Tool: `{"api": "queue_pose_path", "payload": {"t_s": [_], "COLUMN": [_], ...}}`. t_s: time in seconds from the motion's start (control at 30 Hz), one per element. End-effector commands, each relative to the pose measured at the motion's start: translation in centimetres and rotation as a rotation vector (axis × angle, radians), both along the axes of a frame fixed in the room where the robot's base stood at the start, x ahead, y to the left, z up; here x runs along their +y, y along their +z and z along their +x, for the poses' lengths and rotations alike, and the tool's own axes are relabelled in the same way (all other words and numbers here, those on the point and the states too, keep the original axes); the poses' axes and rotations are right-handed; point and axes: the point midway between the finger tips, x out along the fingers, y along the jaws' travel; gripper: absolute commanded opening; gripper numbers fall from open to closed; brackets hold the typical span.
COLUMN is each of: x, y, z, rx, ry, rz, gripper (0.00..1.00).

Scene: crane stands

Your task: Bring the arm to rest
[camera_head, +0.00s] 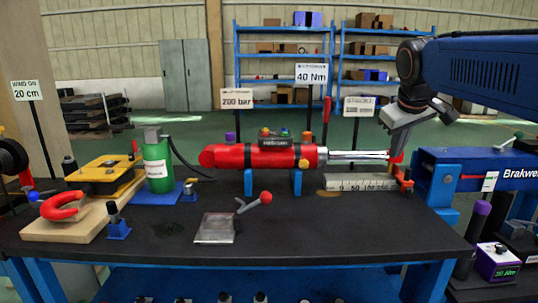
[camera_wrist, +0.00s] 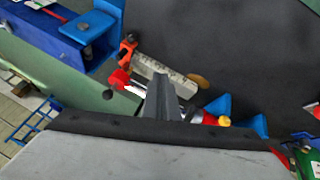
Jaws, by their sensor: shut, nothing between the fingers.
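My gripper (camera_head: 396,155) hangs at the right end of the bench, at the end of my blue arm, fingers pointing down. Its fingers are together with nothing between them; they also show in the wrist view (camera_wrist: 162,82). In the head view the tips overlap the end of the silver rod (camera_head: 356,155) of a red cylinder (camera_head: 235,156). I cannot tell whether they touch it. In the wrist view the fingers hide part of the rod and cylinder.
A scale block (camera_head: 362,183) lies below the rod. A blue beam (camera_head: 478,172) stands close at right. A green pump (camera_head: 156,162), a yellow device (camera_head: 105,174) and signs on posts, such as 40 Nm (camera_head: 311,72), stand further left. The bench (camera_head: 330,230) is clear at front right.

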Motion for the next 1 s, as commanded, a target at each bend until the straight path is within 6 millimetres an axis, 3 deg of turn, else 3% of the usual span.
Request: {"api": "queue_pose_path", "payload": {"t_s": [0.1,0.37,0.6,0.8,1.0], "x": [1.0,2.8,4.3,5.0,5.2], "y": [-3.3,-11.5,-19.8,-24.7,-26.2], "z": [-4.6,-13.7,-21.6,-25.8,-27.0], "rx": [0.011,0.038,0.067,0.086,0.091], "ry": [-0.024,-0.088,-0.154,-0.194,-0.207], "rz": [0.046,0.147,0.235,0.282,0.296], "gripper": [0.0,0.0,0.0,0.0,0.0]}}
